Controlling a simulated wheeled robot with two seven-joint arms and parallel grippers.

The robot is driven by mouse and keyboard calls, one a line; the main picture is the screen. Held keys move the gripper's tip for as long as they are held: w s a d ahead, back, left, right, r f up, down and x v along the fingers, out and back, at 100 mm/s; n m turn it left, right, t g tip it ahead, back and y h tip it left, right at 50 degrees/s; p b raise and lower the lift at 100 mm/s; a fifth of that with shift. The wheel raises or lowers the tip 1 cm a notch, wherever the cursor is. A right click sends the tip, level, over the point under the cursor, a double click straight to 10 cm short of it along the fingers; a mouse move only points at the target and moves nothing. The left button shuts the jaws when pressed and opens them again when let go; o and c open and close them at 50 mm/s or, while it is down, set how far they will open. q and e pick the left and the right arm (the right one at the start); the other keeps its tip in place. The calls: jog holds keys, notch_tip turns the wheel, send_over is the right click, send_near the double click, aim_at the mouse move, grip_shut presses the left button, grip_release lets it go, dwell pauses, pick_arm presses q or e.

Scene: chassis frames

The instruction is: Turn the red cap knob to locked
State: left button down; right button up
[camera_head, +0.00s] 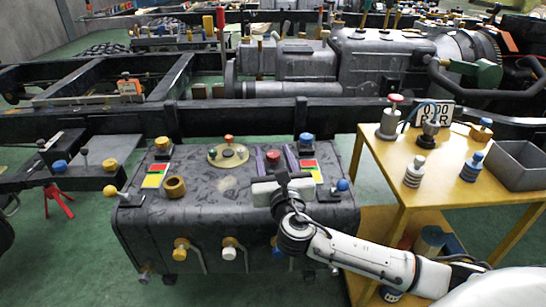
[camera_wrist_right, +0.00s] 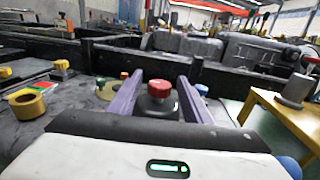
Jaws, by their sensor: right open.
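The red cap knob (camera_head: 273,156) stands upright on top of the dark grey box-like housing (camera_head: 215,215). In the right wrist view the red cap (camera_wrist_right: 159,88) sits on a dark round base (camera_wrist_right: 157,107). My right gripper (camera_head: 274,151) is open over the housing, its two purple fingers on either side of the knob. In the wrist view a gap shows between the cap and each finger, and nothing is held. Part of the knob's base is hidden by the gripper body. My left gripper is not in view.
Around the knob on the housing are a yellow ring (camera_head: 175,187), a round disc with an orange-red knob (camera_head: 228,138), a blue ball lever (camera_head: 342,185) and colored label plates. A yellow table (camera_head: 400,160) with bottles and a grey bin (camera_head: 519,166) stands right. Chassis rails lie behind.

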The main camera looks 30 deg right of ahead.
jog(key=shift+w, duration=0.15)
jog(key=c, duration=1.1)
jog(key=shift+r+m+g+h+p, duration=0.15)
jog(key=shift+m+g+h+p, duration=0.2)
jog(key=shift+p, duration=0.2)
jog(key=shift+m+h, duration=0.25)
jog(key=shift+h, duration=0.2)
jog(key=shift+g+h+p, duration=0.3)
jog(key=shift+g, duration=0.05)
jog(key=o, duration=1.1)
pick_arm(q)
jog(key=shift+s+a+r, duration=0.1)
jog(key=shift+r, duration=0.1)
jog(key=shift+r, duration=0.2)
